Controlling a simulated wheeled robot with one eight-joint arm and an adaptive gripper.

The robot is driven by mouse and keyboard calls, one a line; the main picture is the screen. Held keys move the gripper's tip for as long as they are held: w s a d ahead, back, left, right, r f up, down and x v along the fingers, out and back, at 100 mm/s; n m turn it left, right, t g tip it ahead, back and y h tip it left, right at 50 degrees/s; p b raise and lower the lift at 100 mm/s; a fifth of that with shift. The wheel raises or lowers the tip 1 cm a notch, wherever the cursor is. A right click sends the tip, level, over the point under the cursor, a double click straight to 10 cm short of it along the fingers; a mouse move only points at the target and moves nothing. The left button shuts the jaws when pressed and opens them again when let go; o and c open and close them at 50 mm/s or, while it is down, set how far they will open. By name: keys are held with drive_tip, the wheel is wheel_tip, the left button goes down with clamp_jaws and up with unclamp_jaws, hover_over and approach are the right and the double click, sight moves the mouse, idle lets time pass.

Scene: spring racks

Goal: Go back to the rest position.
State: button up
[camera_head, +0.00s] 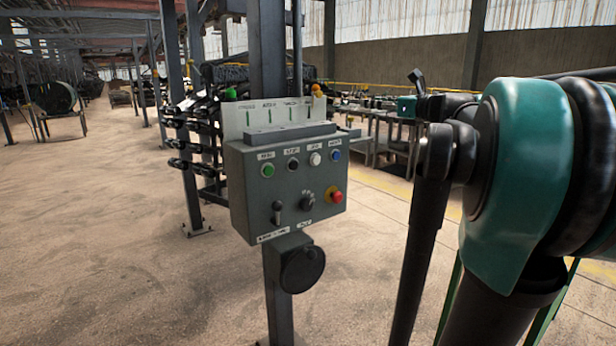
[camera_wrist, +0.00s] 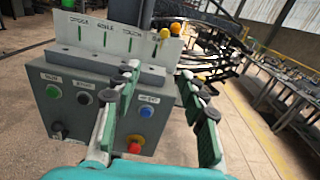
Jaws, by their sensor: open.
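My gripper (camera_wrist: 158,73) is open and empty in the wrist view, its two green-padded fingers spread in front of the control box. My teal and black arm (camera_head: 520,180) fills the right side of the head view; I cannot make out the fingers clearly there. The grey control box (camera_head: 240,190) stands on a post left of the arm. It carries a green button (camera_head: 267,170), a black, a white and a blue button, a lever (camera_head: 277,211), a knob and a red button (camera_head: 337,196). In the wrist view the left finger hides part of the box's face.
A pale labelled plate (camera_head: 235,120) with green slots rises behind the box, with a green ball (camera_head: 231,92) and an orange ball (camera_head: 317,89) at its top. Racks of dark springs (camera_head: 190,140) and long tables (camera_head: 390,125) stand behind. The floor at left is open.

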drive_tip(key=s+a+f+n+g+h, duration=0.1)
drive_tip(key=s+a+f+n+g, duration=0.25)
drive_tip(key=f, duration=0.75)
drive_tip(key=s+a+f+n+g+h, duration=0.1)
drive_tip(key=s+a+f+n, duration=0.1)
drive_tip(key=s+f+n, duration=0.6)
drive_tip(key=s+a+f+n+g+h, duration=0.1)
drive_tip(key=a+f+n+g, duration=0.2)
drive_tip(key=f, duration=1)
drive_tip(key=s+d+f+n+g+h, duration=0.1)
drive_tip(key=s+d+f+n+h, duration=0.2)
drive_tip(key=s+f+n, duration=0.4)
drive_tip(key=s+d+f+n+g+h, duration=0.1)
drive_tip(key=s+d+f+n+h, duration=0.3)
drive_tip(key=s+f+n, duration=0.3)
drive_tip(key=s+f, duration=0.3)
drive_tip(key=f, duration=0.3)
drive_tip(key=shift+s+d+g, duration=0.2)
drive_tip(key=shift+d+g, duration=0.15)
drive_tip(key=shift+d, duration=0.05)
